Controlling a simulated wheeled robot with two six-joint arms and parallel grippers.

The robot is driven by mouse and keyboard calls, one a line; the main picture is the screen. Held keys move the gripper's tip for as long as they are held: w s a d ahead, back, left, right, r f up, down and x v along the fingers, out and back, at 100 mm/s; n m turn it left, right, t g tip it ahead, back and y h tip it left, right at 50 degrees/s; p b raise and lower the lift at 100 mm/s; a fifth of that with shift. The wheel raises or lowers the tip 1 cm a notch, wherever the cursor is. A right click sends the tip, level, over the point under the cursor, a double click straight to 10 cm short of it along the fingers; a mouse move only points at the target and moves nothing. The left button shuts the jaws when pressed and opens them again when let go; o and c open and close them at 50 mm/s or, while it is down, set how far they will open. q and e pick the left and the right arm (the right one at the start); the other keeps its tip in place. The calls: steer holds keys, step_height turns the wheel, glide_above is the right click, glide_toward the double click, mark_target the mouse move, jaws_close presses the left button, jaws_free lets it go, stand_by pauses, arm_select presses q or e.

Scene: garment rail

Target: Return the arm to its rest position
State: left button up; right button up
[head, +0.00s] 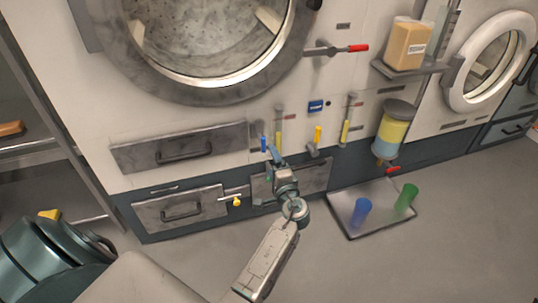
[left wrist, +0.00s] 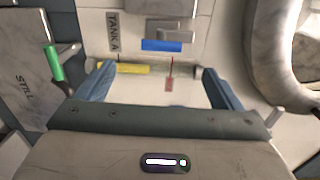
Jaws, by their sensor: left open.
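My left gripper (head: 273,154) is in front of the lower panel of the large machine, near the sight tubes, at the end of an arm coming up from the bottom of the head view. In the left wrist view its two blue fingers (left wrist: 158,88) are spread wide apart with nothing held between them. Beyond them I see a panel with a "TANK A" label (left wrist: 113,32), a blue block (left wrist: 162,45), a yellow tube section (left wrist: 122,68) and a small red tag (left wrist: 170,84). I cannot tell how near the fingers are to the panel. My right gripper is not in view.
A grey tray (head: 343,222) on the floor holds a blue cup (head: 361,211) and a green cup (head: 406,197). Above it hangs a yellow-and-blue container (head: 393,133). A red-tipped lever (head: 340,49) and a yellow-ended valve (head: 236,201) stick out.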

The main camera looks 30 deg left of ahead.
arm_select(q)
steer(key=shift+s+d, duration=0.35)
steer(key=shift+d, duration=0.05)
